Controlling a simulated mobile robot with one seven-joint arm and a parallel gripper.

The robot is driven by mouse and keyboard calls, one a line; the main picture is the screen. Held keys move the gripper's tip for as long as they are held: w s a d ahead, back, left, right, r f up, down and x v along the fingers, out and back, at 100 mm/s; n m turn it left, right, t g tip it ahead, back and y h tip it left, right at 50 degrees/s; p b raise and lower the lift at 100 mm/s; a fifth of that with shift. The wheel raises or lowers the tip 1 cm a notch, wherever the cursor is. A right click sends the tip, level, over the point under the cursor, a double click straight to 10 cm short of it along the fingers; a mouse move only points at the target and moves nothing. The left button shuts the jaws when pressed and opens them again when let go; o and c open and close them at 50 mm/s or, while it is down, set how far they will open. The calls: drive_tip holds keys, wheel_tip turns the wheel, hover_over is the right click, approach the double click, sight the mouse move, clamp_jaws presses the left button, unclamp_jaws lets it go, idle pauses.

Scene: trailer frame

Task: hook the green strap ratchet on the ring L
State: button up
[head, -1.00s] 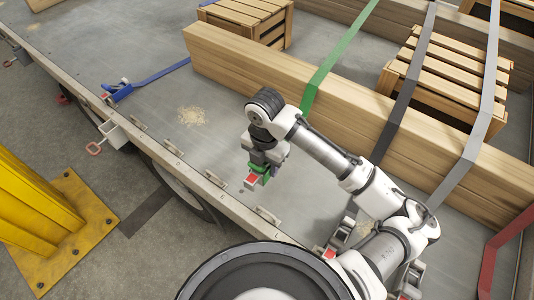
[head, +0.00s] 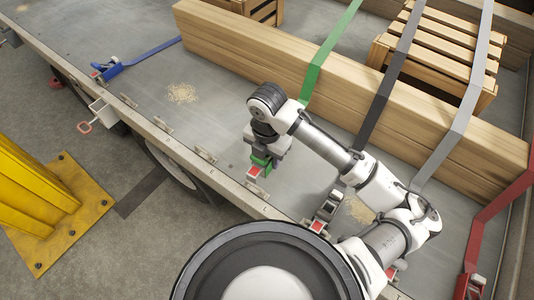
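My gripper (head: 264,150) hangs over the near edge of the trailer deck and appears shut on the green strap ratchet (head: 262,161). A red-and-silver end (head: 254,172) points down from the ratchet. The green strap (head: 326,62) runs over the wooden beams; its lower part is hidden behind my arm. Low metal rings stand along the deck edge. The nearest ring (head: 257,188) is just below the ratchet, with a small gap visible. A small mark by it on the rail may be the letter L, but is too small to read surely.
Other rings (head: 205,155) lie farther left. A blue ratchet (head: 107,70) sits at the far left edge. A dark grey strap's ratchet (head: 326,208) and a red ratchet (head: 468,287) are to the right. A yellow post (head: 40,200) stands on the floor.

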drive_tip(key=shift+f+b, duration=2.4)
drive_tip(key=shift+f, duration=1)
drive_tip(key=o, duration=1.3)
wheel_tip(320, 180, up, 14)
drive_tip(key=shift+f, duration=0.1)
